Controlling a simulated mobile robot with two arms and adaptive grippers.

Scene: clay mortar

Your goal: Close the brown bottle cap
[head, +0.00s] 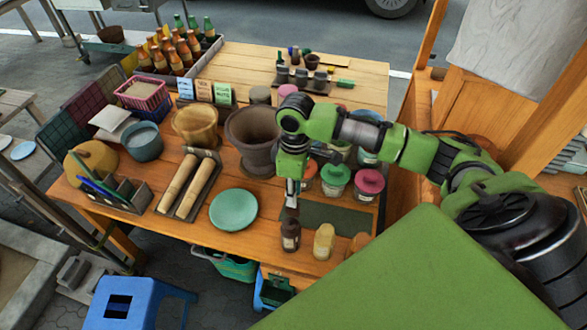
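A small dark brown bottle (290,237) stands upright near the front edge of the wooden table, left of a yellow bottle (324,242). My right gripper (291,207) points straight down just above the brown bottle's top. Its fingers look narrow and close together, but they are too small to tell whether they are open, shut or holding a cap. The brown bottle's cap cannot be made out clearly. My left gripper is not in view.
A teal plate (234,210) lies left of the bottles, beside a tray of wooden pestles (201,187). A large brown mortar (252,140) stands behind. Jars with green (335,178) and pink (369,184) lids stand right of my gripper. A dark green mat (335,216) lies behind the bottles.

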